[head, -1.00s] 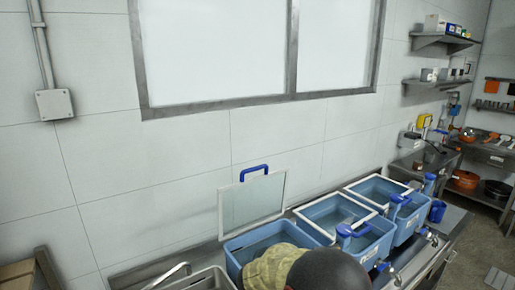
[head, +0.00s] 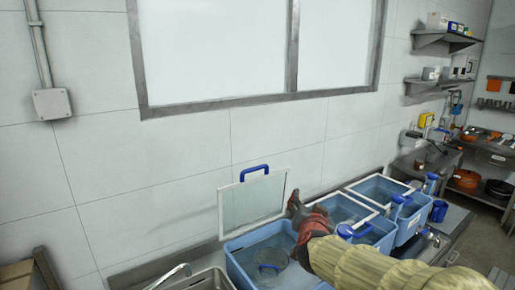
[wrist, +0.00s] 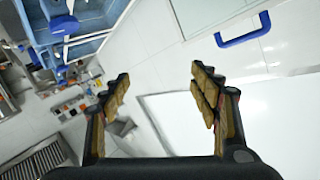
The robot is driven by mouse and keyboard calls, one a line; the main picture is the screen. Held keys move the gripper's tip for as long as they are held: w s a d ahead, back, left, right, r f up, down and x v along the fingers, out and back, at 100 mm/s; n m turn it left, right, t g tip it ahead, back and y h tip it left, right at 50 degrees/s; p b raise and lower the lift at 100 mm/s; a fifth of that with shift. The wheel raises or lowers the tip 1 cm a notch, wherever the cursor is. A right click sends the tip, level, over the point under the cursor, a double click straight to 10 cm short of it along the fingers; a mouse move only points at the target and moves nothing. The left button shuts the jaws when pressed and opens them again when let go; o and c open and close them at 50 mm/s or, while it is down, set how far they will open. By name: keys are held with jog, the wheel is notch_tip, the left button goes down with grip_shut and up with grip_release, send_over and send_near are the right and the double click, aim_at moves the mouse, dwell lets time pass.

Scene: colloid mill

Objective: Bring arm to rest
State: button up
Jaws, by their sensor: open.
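My gripper (wrist: 160,92) is open and empty in the wrist view, its two padded fingers wide apart with the wall and window behind them. In the head view my gripper (head: 294,206) is raised above the blue tubs, beside the upright clear lid (head: 245,203) with a blue handle. My arm, in a yellowish sleeve, reaches in from the lower right. The lid's blue handle (wrist: 243,38) also shows at the upper right of the wrist view. The gripper's fingertips are partly hidden in the head view.
The left blue tub (head: 236,266) is open and holds a round mesh basket (head: 270,271). More blue tubs (head: 406,222) stand to the right. A metal sink (head: 205,281) is at lower left. Wall shelves (head: 440,84) hang at the right.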

jog(key=s+a+f+n+g+y, duration=0.25)
jog(key=s+n+g+y, duration=0.2)
jog(key=s, duration=1.25)
jog(key=s+d+f+n+g+h, duration=0.1)
jog(key=s+d+f+g, duration=0.1)
jog(key=s, duration=0.8)
jog(key=s+d+f+n+g+h, duration=0.1)
jog(key=s+d+f+g, duration=0.2)
jog(key=s+f, duration=0.3)
jog(key=s+d, duration=0.1)
jog(key=s, duration=0.3)
jog(key=shift+s+d+f, duration=0.15)
jog(key=shift+s+d, duration=0.1)
jog(key=shift+s, duration=0.1)
jog(key=shift+c, duration=0.5)
